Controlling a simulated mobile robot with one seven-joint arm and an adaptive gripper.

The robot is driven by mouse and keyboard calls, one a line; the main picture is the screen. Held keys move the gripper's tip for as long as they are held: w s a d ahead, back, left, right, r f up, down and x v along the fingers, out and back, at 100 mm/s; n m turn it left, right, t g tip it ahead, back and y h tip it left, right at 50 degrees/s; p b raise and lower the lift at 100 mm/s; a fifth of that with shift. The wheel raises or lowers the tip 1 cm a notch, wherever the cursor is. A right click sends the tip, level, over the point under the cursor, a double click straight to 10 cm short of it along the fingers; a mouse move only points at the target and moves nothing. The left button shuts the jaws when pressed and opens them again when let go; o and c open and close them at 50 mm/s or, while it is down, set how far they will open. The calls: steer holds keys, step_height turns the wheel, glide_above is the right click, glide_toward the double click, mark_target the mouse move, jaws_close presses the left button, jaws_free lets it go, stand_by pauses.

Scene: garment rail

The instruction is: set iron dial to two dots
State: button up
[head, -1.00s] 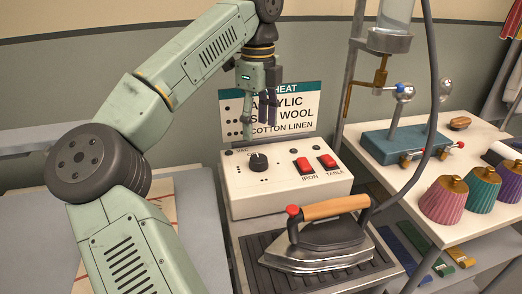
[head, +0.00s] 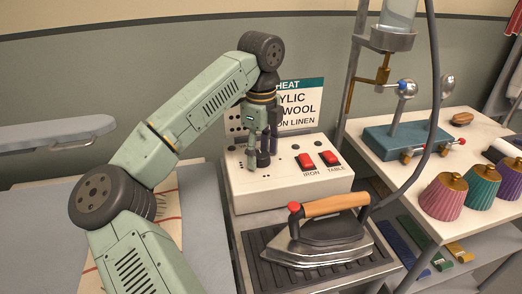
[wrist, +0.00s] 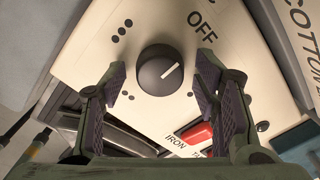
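The iron dial (wrist: 160,70) is a round dark knob with a white pointer line on the pale control box (head: 300,184). In the wrist view its pointer aims up and to the right, near the OFF label. A row of three dots shows at its upper left; smaller marks lie below it, partly covered by the fingers. My gripper (wrist: 163,80) is open, one finger on each side of the dial, with gaps between the pads and the knob. In the head view my gripper (head: 262,150) is over the dial and mostly hides it.
Two red switches, IRON (head: 306,162) and TABLE (head: 329,158), sit right of the dial. The iron (head: 318,232) with a wooden handle rests in front of the box. A heat chart (head: 300,103) stands behind it. A hose (head: 432,110) hangs at the right.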

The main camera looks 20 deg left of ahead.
steer(key=c, duration=1)
